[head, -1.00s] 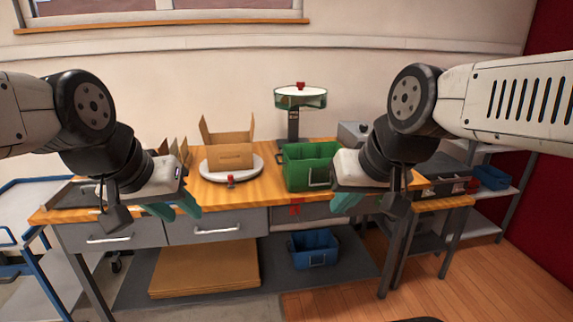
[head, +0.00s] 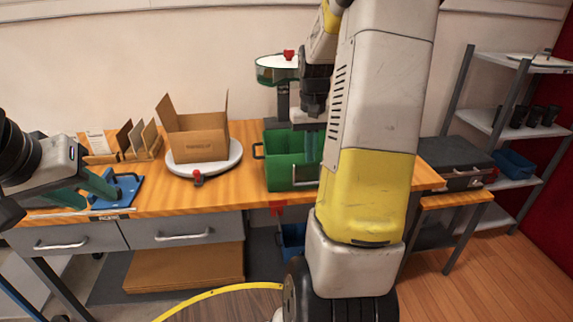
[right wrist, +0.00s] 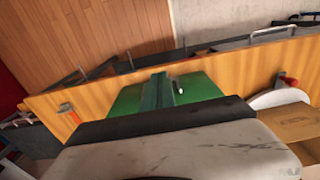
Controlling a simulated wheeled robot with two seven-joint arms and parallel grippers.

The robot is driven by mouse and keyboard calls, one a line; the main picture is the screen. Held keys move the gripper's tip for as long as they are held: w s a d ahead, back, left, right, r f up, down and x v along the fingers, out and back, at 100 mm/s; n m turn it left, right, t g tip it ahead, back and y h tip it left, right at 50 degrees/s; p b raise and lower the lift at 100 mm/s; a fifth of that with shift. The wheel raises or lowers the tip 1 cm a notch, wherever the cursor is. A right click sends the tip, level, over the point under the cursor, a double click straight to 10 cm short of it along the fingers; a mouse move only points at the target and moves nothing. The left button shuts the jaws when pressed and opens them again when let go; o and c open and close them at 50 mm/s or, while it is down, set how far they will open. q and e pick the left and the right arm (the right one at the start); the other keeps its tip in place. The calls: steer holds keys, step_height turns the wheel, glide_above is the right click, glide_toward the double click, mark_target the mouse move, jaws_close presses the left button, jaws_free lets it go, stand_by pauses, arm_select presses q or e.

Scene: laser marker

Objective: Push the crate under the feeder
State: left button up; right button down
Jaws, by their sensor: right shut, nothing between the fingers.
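The green crate (head: 278,176) stands on the wooden bench, in front of the feeder (head: 278,70), a round green-rimmed bowl on a dark post. My right gripper (head: 313,148) points down at the crate's right part, its teal fingers shut and empty. The right wrist view shows these fingers (right wrist: 158,92) over the green crate (right wrist: 200,86); I cannot tell whether they touch it. My right arm hides the crate's right end. My left gripper (head: 82,188) is open and empty over the bench's left end, near a blue plate (head: 125,188).
A cardboard box (head: 195,140) sits on a round white turntable (head: 225,165) left of the crate. Cardboard pieces in a wooden holder (head: 137,140) stand further left. A dark case (head: 455,160) and grey shelves (head: 515,65) are at the right. A blue bin (head: 292,238) is below the bench.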

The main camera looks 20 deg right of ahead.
mark_target(308, 177)
steer(key=w+f, duration=0.1)
steer(key=f, duration=0.2)
steer(key=w+f, duration=0.1)
steer(key=f, duration=0.3)
steer(key=w+d+f, duration=0.1)
steer(key=f, duration=0.2)
steer(key=shift+d+f, duration=0.1)
steer(key=shift+f, duration=0.25)
steer(key=shift+w+d, duration=0.15)
steer(key=shift+w, duration=0.3)
